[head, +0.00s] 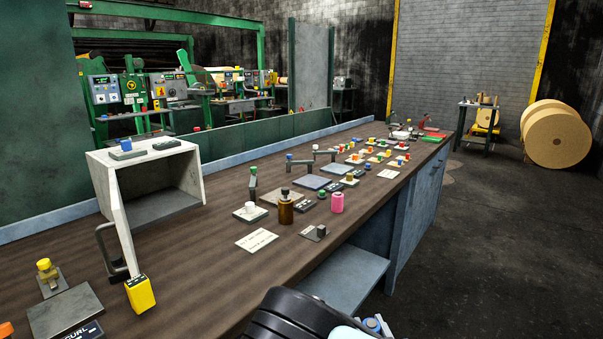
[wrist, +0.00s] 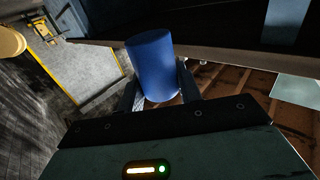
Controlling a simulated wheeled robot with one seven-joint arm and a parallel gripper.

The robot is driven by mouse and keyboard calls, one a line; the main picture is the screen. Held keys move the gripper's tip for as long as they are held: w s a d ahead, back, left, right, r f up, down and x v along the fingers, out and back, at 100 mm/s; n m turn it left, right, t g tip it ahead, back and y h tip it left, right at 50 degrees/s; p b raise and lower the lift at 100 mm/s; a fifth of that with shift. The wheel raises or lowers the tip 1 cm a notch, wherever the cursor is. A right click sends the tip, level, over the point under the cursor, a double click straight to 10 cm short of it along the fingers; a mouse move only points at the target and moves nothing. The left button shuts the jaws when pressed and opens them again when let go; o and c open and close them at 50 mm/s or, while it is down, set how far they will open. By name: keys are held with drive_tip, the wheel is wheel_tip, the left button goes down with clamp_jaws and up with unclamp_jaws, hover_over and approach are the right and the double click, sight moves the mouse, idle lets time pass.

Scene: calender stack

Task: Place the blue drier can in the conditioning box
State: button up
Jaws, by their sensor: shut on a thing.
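The blue drier can (wrist: 152,62) stands between the two fingers of my gripper (wrist: 158,90) in the wrist view. The gripper is shut on the can's sides. In the head view my dark arm covers the bottom centre, and a small blue patch shows near its end; I cannot tell whether that is the can. A pale box (head: 98,172), which looks like the conditioning box, stands on the bench at the left. Its front is open and its door (head: 121,225) is swung outward. The part of its inside that shows looks empty. My gripper is well apart from it, to the right.
The brown bench (head: 205,265) carries a yellow block (head: 140,293) by the door, a brown bottle (head: 285,210), a pink bottle (head: 337,203) and several small devices further back. An open shelf (head: 345,275) shows below the bench edge.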

drive_tip(key=s+d+f+m+h+p, duration=0.1)
drive_tip(key=s+d, duration=0.2)
drive_tip(key=d, duration=0.5)
drive_tip(key=s+d+f+h, duration=0.1)
drive_tip(key=s+d, duration=0.2)
drive_tip(key=d, duration=0.6)
drive_tip(key=shift+d+m+h+p, duration=0.15)
drive_tip(key=shift+m+h+p, duration=0.2)
drive_tip(key=shift+m+h, duration=0.05)
drive_tip(key=shift+w, duration=0.1)
